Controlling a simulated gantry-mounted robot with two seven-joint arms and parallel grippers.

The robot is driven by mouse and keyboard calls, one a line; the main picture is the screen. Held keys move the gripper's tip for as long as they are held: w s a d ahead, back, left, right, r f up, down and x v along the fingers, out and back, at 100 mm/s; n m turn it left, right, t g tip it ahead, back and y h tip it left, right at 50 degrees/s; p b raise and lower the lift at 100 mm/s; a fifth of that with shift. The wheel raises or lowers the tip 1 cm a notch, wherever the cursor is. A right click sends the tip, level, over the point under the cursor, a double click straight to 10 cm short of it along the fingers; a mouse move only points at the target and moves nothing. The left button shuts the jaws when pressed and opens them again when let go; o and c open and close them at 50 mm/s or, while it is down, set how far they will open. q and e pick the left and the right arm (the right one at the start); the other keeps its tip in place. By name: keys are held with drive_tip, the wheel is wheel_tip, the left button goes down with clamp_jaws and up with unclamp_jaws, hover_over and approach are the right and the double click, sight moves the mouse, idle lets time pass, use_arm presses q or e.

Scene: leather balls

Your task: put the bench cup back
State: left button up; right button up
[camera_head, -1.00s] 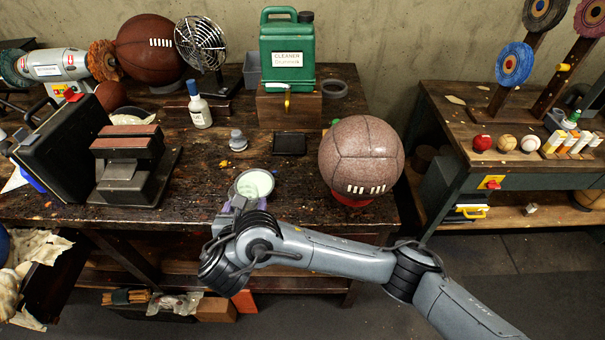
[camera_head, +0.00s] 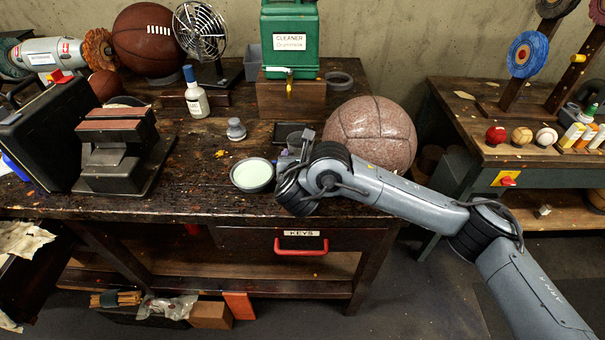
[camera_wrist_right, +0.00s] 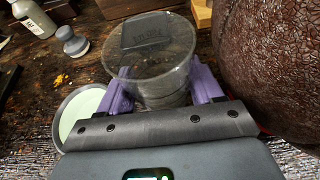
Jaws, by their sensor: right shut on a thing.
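My right gripper (camera_head: 293,152) is shut on a clear, grey-tinted cup, which shows in the right wrist view (camera_wrist_right: 150,75) between the purple fingers. The cup (camera_head: 296,139) is upright, its open rim towards the wrist camera. It is just in front of a dark square pad (camera_head: 284,127), partly seen through the cup. I cannot tell whether the cup's base touches the bench (camera_head: 200,160). A dish of pale green liquid (camera_head: 252,175) stands to the left of the gripper. My left gripper is out of view.
A large brown leather ball (camera_head: 372,130) stands close on the right. A small grey weight-like piece (camera_head: 236,130) and a white bottle (camera_head: 196,95) stand to the left. A green cleaner can (camera_head: 290,35) sits on a wooden block behind.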

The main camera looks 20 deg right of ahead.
drive_tip(key=shift+f, duration=0.2)
wheel_tip(320, 180, down, 3)
drive_tip(key=shift+f+b, duration=0.2)
drive_tip(key=shift+b, duration=1)
drive_tip(key=shift+w+d+f+b, duration=0.15)
drive_tip(key=shift+d+f+b, duration=0.1)
drive_tip(key=shift+d+b, duration=0.15)
drive_tip(key=shift+r, duration=0.1)
drive_tip(key=shift+w, duration=0.1)
drive_tip(key=o, duration=1.2)
drive_tip(key=shift+f, duration=0.25)
